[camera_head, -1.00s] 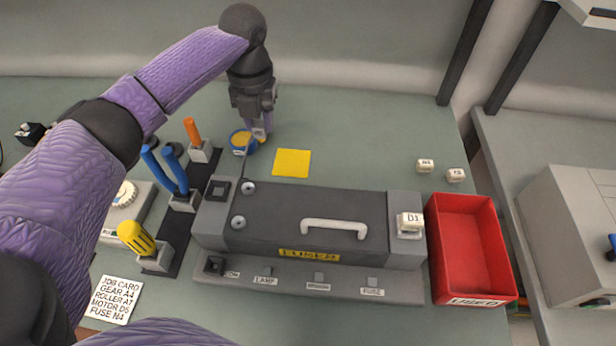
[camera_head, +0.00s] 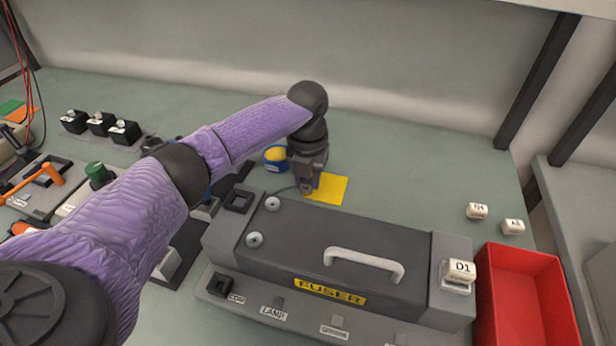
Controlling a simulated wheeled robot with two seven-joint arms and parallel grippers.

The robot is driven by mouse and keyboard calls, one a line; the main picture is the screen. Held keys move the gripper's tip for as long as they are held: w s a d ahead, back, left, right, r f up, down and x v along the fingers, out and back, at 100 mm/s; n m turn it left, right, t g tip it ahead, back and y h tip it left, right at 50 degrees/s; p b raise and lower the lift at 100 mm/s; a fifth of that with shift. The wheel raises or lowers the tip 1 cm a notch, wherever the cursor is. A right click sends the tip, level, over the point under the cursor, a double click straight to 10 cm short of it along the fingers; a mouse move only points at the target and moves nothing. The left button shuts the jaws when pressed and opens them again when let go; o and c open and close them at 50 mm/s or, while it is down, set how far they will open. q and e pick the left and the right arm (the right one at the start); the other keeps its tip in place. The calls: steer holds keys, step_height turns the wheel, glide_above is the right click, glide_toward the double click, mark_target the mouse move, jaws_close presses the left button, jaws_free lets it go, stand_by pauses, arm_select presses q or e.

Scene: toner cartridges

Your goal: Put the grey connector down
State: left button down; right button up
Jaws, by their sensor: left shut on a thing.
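My left gripper (camera_head: 308,184) points down over the left part of the yellow square (camera_head: 332,187), behind the grey fuser unit (camera_head: 330,254). It is shut on the grey connector, which is mostly hidden between the fingers. A thin dark cable (camera_head: 284,190) runs from the fuser's back left side to the gripper. I cannot tell whether the connector touches the square. My right gripper is not in view.
A blue roll with a yellow top (camera_head: 275,156) stands just left of the gripper. Small labelled blocks (camera_head: 477,211) and a red bin (camera_head: 528,300) are at the right. The bench behind the yellow square is clear.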

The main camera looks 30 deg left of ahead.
mark_target(308, 181)
arm_select(q)
steer(key=shift+c, duration=2.2)
jaws_free()
steer(key=shift+f, duration=0.1)
step_height(308, 181, up, 12)
steer(key=p, duration=0.4)
steer(key=shift+r, duration=0.2)
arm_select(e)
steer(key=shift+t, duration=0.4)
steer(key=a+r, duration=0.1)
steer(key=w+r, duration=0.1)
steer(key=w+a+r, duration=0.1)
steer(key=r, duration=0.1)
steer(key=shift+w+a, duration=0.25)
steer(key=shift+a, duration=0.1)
